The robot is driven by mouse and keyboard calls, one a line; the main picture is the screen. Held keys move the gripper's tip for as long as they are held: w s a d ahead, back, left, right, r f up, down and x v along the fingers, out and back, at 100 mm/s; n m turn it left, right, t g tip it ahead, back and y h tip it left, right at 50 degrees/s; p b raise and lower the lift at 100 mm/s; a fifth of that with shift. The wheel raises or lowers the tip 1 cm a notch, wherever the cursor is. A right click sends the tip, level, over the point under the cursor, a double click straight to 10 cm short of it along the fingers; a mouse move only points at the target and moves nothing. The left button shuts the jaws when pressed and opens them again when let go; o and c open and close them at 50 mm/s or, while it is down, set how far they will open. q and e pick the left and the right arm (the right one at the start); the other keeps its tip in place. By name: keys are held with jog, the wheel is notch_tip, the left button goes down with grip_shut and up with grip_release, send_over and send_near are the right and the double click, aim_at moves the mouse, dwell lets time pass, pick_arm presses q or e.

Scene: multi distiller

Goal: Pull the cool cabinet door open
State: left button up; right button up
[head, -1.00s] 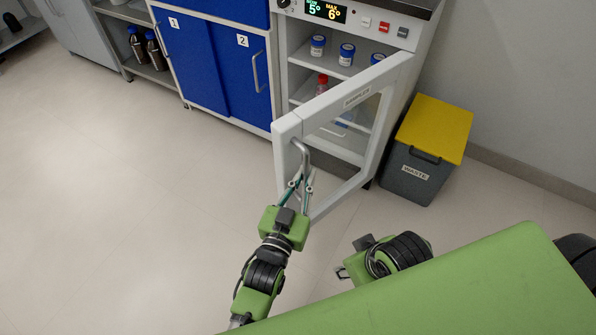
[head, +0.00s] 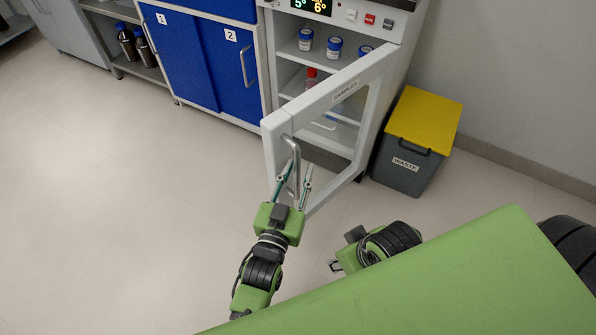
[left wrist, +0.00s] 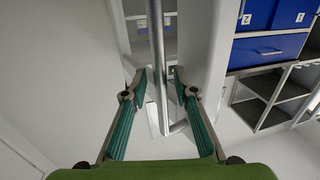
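The cool cabinet (head: 397,24) has its white framed door (head: 330,97), labelled "SAMPLES", swung well out from the front. The door's metal bar handle (head: 296,160) is near its free edge; it also shows as a vertical bar in the left wrist view (left wrist: 158,60). My left gripper (head: 295,174) is at the lower part of the handle. Its fingers are spread, with the bar between them and gaps on both sides in the left wrist view (left wrist: 159,88). My right gripper (head: 335,266) is low beside my green body, away from the door; its fingers are mostly hidden.
Blue-lidded jars (head: 335,47) and a red-capped item (head: 311,76) stand on the cabinet's shelves. A grey waste bin (head: 405,165) with a yellow lid stands right of the door. Blue cupboards (head: 205,55) are on the left. The floor left of the door is clear.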

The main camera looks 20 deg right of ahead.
pick_arm(q)
jog(key=shift+a, duration=0.1)
jog(key=shift+s+a+f, duration=0.1)
jog(key=shift+s+a, duration=0.1)
jog(key=shift+s, duration=0.1)
jog(key=v, duration=1.1)
